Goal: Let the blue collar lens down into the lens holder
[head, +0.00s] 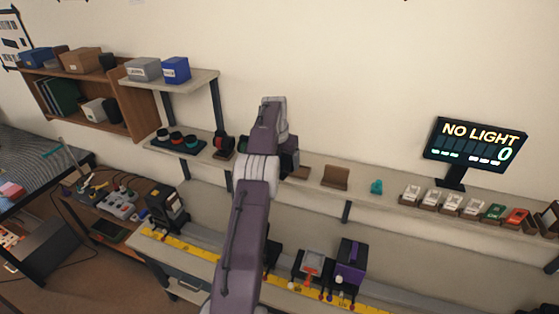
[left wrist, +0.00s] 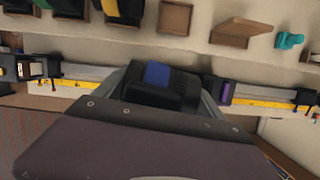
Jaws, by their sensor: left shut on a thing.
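The blue collar lens (left wrist: 158,73), a dark body with a blue band, shows in the left wrist view between the fingers of my left gripper (left wrist: 160,88). The gripper is shut on it. In the head view my left arm hides the gripper's fingers and the lens. An empty brown holder (left wrist: 174,18) stands on the shelf beyond the held lens, and the lens appears apart from it. A second brown holder (left wrist: 240,30) with a raised back is to its right; it also shows in the head view (head: 335,177). Which one is the lens holder, I cannot tell. My right gripper is out of view.
A yellow-collared lens (left wrist: 123,10) sits left of the empty holder. A red-collared lens (head: 223,146) and a dark tray (head: 190,150) of lenses stand further left on the shelf. A teal piece (head: 376,187) stands right of the holders. The display (head: 475,143) reads NO LIGHT, 0.

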